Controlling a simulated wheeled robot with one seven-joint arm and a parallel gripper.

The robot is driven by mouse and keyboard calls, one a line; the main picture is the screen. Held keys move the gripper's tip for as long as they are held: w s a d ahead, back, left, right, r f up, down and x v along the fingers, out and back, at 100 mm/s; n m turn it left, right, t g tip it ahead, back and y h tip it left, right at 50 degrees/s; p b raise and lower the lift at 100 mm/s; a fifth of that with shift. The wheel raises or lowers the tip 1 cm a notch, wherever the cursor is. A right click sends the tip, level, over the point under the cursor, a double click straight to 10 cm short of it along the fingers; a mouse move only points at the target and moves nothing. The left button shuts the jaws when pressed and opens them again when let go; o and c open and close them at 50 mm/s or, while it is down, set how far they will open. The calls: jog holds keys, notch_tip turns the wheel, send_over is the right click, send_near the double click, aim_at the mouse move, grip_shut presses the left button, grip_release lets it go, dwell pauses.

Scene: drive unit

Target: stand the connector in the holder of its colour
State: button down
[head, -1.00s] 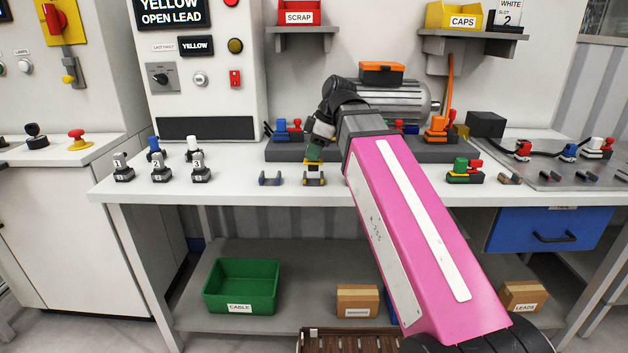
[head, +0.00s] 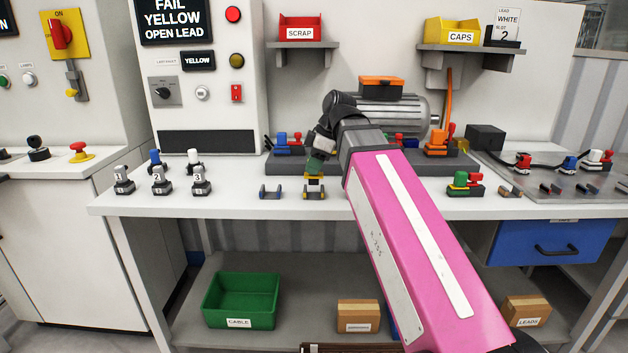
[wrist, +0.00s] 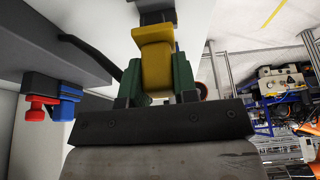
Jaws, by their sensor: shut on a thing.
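My gripper (head: 315,166) has green fingers and is shut on a yellow connector (wrist: 155,62), which fills the space between the fingers in the wrist view. In the head view they are low over the front of the bench, at a small holder (head: 314,192) with yellowish ends. The connector is at or just above this holder; I cannot tell whether it is seated. A dark part shows just beyond the connector's far end in the wrist view. Another small holder (head: 270,191), with bluish ends, is empty to the left.
Numbered plugs (head: 162,181) stand on the left of the bench (head: 235,205). A green and red connector block (head: 464,184) is to the right. Behind is a grey motor (head: 392,105) on a dark base. Blue and red connectors (wrist: 48,105) show at left in the wrist view.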

jog(key=shift+f, duration=0.4)
jog(key=shift+f, duration=1.2)
jog(key=shift+f, duration=0.15)
jog(key=c, duration=0.8)
grip_release()
